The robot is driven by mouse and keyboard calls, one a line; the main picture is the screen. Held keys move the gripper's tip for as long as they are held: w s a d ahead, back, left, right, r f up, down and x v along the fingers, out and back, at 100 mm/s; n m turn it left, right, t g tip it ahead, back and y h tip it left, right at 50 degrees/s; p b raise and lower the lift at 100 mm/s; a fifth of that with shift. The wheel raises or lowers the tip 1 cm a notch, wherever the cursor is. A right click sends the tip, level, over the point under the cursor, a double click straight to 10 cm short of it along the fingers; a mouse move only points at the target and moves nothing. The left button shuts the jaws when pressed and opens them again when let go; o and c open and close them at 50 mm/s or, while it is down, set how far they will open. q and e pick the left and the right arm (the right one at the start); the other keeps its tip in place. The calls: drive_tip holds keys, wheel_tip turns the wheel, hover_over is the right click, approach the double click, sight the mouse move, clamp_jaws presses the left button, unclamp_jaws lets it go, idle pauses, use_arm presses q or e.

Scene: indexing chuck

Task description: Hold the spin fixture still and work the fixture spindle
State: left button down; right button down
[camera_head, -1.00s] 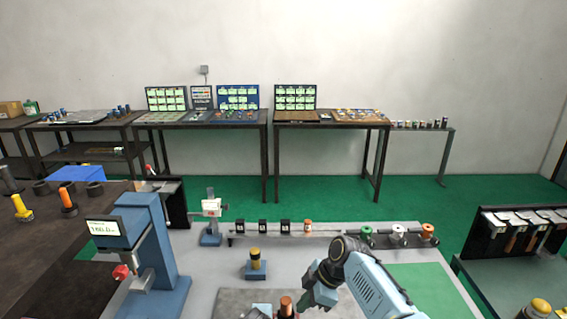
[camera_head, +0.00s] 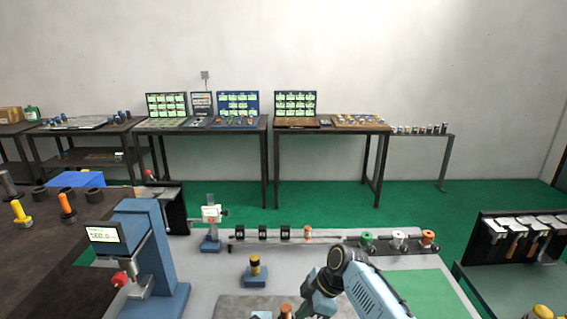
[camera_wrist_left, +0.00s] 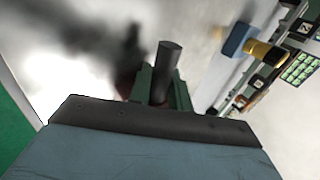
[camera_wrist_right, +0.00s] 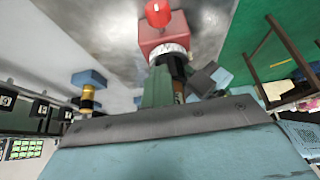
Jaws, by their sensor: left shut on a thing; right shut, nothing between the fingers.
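The spin fixture shows in the right wrist view as a red block (camera_wrist_right: 165,30) with a red knob (camera_wrist_right: 158,13), a white marked ring (camera_wrist_right: 169,52) and a dark body below. In the head view, only a copper-coloured top (camera_head: 286,310) shows at the bottom edge, probably part of the fixture. My left gripper (camera_wrist_left: 160,85) is shut on a dark grey cylinder (camera_wrist_left: 169,62); I cannot tell which part it is. My right gripper (camera_wrist_right: 160,90) is shut and empty, close to the dark body below the ring; contact is unclear.
A blue press-like stand with a display (camera_head: 104,235) stands at left. A yellow-topped post on a blue base (camera_head: 255,272) stands behind the fixture area. A rail with black blocks and coloured spools (camera_head: 398,240) runs along the back. A green mat (camera_head: 415,285) lies at right.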

drive_tip(key=shift+s+a, duration=0.1)
drive_tip(key=shift+s, duration=1.25)
wheel_tip(320, 180, up, 6)
drive_tip(key=shift+d, duration=0.4)
idle(0.5)
